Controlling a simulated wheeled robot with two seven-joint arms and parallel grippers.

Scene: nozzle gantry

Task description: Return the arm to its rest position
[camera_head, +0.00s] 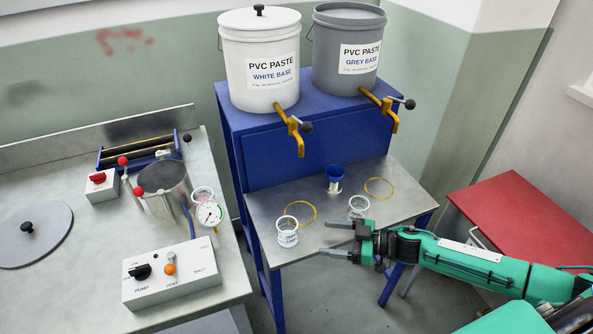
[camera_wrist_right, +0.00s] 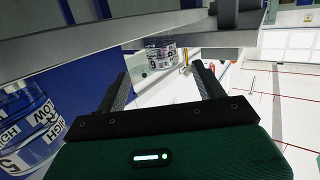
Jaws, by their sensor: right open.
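My right arm comes in from the right in the head view, green with a dark wrist, and reaches to the front of the metal shelf (camera_head: 330,205) of the blue stand. Its gripper (camera_head: 326,238) is open and points left, with nothing visible between the fingers. A clear printed cup (camera_head: 288,231) stands to the left of the fingertips. Another clear cup (camera_head: 358,207) stands just behind the gripper. In the right wrist view the open fingers (camera_wrist_right: 162,75) show, with a printed cup (camera_wrist_right: 161,54) beyond them and another (camera_wrist_right: 30,120) at the left. My left gripper is out of view.
White (camera_head: 260,60) and grey (camera_head: 347,50) paste buckets with yellow taps stand on the blue stand. A bench with a control box (camera_head: 172,273) is left; a red-topped table (camera_head: 515,210) is right.

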